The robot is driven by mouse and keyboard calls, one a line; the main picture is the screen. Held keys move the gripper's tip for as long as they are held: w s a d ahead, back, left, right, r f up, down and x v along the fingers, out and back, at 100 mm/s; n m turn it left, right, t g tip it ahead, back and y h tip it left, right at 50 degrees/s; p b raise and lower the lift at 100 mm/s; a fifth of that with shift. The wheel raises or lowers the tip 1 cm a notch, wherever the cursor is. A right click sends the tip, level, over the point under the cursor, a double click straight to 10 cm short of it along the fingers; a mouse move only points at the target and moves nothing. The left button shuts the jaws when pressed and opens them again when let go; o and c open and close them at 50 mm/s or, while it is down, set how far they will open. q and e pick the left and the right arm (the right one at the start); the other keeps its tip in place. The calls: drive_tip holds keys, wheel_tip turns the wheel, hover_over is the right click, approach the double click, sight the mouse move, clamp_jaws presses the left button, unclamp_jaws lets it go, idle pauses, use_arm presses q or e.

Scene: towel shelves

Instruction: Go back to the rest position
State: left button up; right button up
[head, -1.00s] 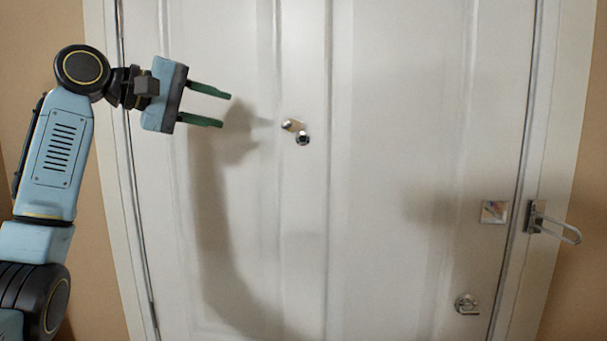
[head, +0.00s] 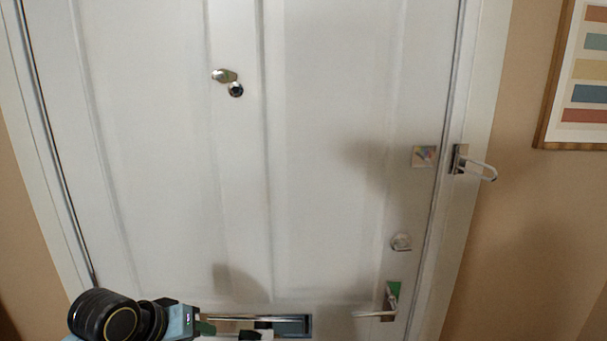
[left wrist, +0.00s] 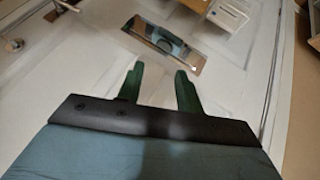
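My left gripper (head: 205,328) is low in the head view, in front of the bottom part of a white door (head: 330,150). Its arm comes in from the lower left and the gripper is partly cut off by the frame edge. In the left wrist view the two green fingers of the left gripper (left wrist: 159,78) stand apart with nothing between them. The fingers point toward the door's metal mail slot (left wrist: 165,43) and do not visibly touch it. My right gripper cannot be made out in either view.
The door carries a lever handle (head: 376,314), a round lock (head: 401,242), a peephole (head: 235,90) and a swing-bar latch (head: 475,168) at its right edge. A framed picture (head: 587,80) with coloured stripes hangs on the tan wall (head: 540,230) at right.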

use_arm(q)
drive_tip(key=s+a+f+m+g+y, duration=0.1)
drive_tip(key=s+f, duration=0.3)
drive_tip(key=s, duration=0.5)
drive_tip(key=s+f+m+g+y, duration=0.15)
drive_tip(key=s+f, duration=0.25)
drive_tip(key=s, duration=0.5)
drive_tip(key=s+a+f+m+g+y, duration=0.1)
drive_tip(key=s+f, duration=0.3)
drive_tip(key=s, duration=0.5)
wheel_tip(320, 180, down, 33)
drive_tip(key=s+g+b, duration=0.1)
drive_tip(key=s+b, duration=0.1)
drive_tip(key=b, duration=0.5)
drive_tip(key=s+a+f+b, duration=0.1)
drive_tip(key=s+f+b, duration=0.2)
drive_tip(key=s+f, duration=0.5)
drive_tip(key=s+a+f+g+b, duration=0.1)
drive_tip(key=s+f+b, duration=0.2)
drive_tip(key=s+f, duration=0.5)
wheel_tip(320, 180, down, 5)
drive_tip(key=shift+a+r+y, duration=0.2)
drive_tip(key=shift+a+y, duration=0.15)
drive_tip(key=shift+a, duration=0.05)
